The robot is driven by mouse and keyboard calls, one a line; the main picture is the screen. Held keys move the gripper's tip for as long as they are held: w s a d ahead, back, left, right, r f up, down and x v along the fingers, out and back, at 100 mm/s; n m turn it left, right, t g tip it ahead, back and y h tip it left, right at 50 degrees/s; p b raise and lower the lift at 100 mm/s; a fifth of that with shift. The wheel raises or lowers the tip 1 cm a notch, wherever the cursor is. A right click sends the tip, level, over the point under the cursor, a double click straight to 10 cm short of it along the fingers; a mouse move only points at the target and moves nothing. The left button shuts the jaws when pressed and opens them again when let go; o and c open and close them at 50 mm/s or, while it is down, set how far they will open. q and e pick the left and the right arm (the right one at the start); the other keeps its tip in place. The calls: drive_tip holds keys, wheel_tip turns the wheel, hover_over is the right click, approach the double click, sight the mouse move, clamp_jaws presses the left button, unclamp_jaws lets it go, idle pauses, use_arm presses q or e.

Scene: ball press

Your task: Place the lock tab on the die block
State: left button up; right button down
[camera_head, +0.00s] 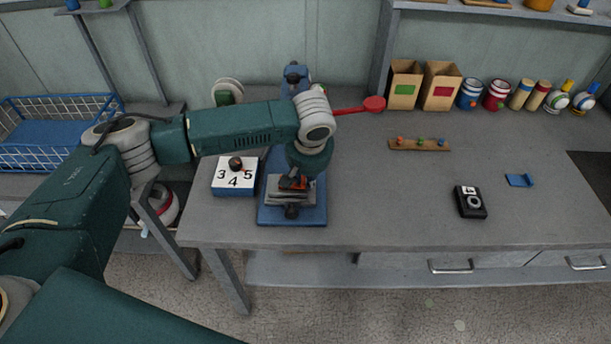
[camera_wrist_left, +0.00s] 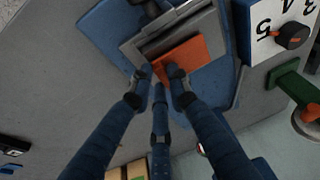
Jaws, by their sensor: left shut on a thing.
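The lock tab is a flat orange-red piece (camera_wrist_left: 182,58), held between the fingertips of my left gripper (camera_wrist_left: 166,80). In the head view the tab (camera_head: 291,183) shows under my left gripper (camera_head: 294,177), which points down over the blue press. The die block looks like the grey stepped block (camera_wrist_left: 141,45) on the press's blue base (camera_wrist_left: 104,27); the block also shows in the head view (camera_head: 277,196). The tab overlaps the block in both views; I cannot tell whether they touch. My arm hides part of the press. My right gripper is not in view.
A dial box (camera_head: 234,191) numbered 3, 4, 5 stands left of the press. The red-ended press lever (camera_head: 374,104) sticks out to the right. A black device (camera_head: 470,202) and small blue piece (camera_head: 519,180) lie further right, with clear bench between.

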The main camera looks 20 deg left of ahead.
use_arm(q)
drive_tip(key=shift+f, duration=0.1)
drive_tip(key=o, duration=0.8)
drive_tip(key=shift+o, duration=0.2)
drive_tip(key=b+v, duration=0.1)
drive_tip(key=v, duration=1.1)
